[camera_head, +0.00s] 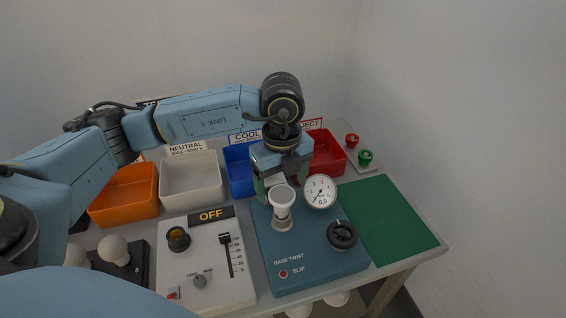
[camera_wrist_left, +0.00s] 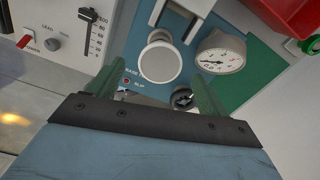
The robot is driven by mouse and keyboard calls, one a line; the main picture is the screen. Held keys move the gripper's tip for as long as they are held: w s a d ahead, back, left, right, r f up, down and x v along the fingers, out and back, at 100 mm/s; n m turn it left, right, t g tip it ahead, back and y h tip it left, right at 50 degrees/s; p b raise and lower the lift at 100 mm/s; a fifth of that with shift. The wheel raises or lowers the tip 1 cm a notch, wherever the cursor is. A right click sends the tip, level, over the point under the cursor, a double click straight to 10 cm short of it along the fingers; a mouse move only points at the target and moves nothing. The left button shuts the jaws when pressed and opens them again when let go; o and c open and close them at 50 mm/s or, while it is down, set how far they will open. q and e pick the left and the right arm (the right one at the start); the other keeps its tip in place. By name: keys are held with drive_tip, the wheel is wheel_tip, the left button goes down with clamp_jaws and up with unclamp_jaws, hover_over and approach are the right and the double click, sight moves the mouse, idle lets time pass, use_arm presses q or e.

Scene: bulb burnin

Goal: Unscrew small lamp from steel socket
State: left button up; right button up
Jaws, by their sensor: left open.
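A small white lamp with a flared round top (camera_head: 283,195) stands upright in a grey steel socket (camera_head: 282,224) on the blue "BASE TWIST" box (camera_head: 305,268). In the left wrist view the open fingers (camera_wrist_left: 155,92) appear either side of the lamp's line. I cannot tell whether they touch it. My right gripper is not in view.
A dial gauge (camera_head: 320,191) and a black knob (camera_head: 342,235) sit right of the lamp. A white control box reading OFF (camera_head: 207,275) is at left. Orange (camera_head: 127,213), white (camera_head: 192,202), blue (camera_head: 238,181) and red (camera_head: 330,165) bins stand behind. The green mat (camera_head: 390,220) is clear.

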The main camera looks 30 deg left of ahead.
sight(282, 195)
use_arm(q)
wheel_tip(282, 195, down, 4)
drive_tip(key=shift+f, duration=0.95)
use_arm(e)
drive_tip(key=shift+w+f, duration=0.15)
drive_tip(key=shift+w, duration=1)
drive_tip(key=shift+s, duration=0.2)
